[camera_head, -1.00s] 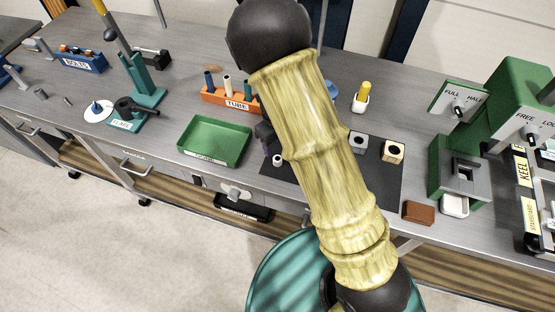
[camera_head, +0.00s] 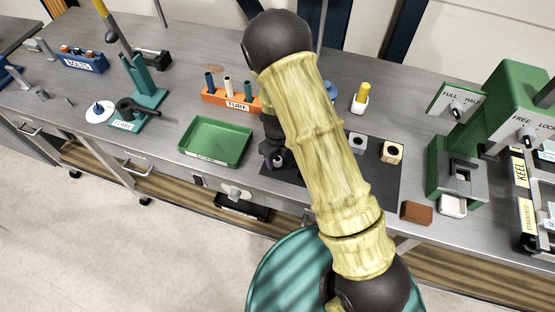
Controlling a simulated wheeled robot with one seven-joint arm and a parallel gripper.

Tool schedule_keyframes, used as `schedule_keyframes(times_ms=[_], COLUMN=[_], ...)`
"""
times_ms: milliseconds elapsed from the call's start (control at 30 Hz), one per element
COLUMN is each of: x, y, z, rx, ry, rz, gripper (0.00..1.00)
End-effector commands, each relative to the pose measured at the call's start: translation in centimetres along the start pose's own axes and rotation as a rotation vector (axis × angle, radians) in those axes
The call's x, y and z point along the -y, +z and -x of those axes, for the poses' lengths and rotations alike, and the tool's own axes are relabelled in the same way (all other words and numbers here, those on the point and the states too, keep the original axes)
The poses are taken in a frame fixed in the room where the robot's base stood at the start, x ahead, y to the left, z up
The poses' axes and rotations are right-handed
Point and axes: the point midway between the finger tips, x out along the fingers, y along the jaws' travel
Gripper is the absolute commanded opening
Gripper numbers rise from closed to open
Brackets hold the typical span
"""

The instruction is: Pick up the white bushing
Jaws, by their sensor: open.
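The white bushing (camera_head: 279,162) is a small pale ring on the left part of the dark mat (camera_head: 385,181). Most of it is hidden by my gripper, so only a small pale patch shows. My gripper (camera_head: 273,159) is dark, points down and is open, right at the bushing. Whether the fingers stand around it or touch it cannot be told from this view. My yellow arm hides the middle of the mat.
A green tray (camera_head: 216,142) lies left of my gripper. An orange tube rack (camera_head: 232,100) stands behind it. A grey block (camera_head: 357,142) and a cream block (camera_head: 391,152) sit on the mat's right. A brown block (camera_head: 416,212) and a green machine (camera_head: 450,170) stand further right.

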Motion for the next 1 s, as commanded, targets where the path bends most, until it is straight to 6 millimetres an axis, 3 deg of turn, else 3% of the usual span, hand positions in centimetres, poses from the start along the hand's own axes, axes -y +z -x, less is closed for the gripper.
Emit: schedule_keyframes(times_ms=[467,500,733,1000], x=[0.01,0.01,0.00,0.01], y=[0.03,0.03,0.03,0.04], z=[0.01,0.01,0.02,0.08], rx=[0.001,0.001,0.001,0.001], ry=[0.000,0.000,0.000,-0.001], rz=[0.000,0.000,0.000,0.000], gripper=[0.52,0.50,0.05,0.04])
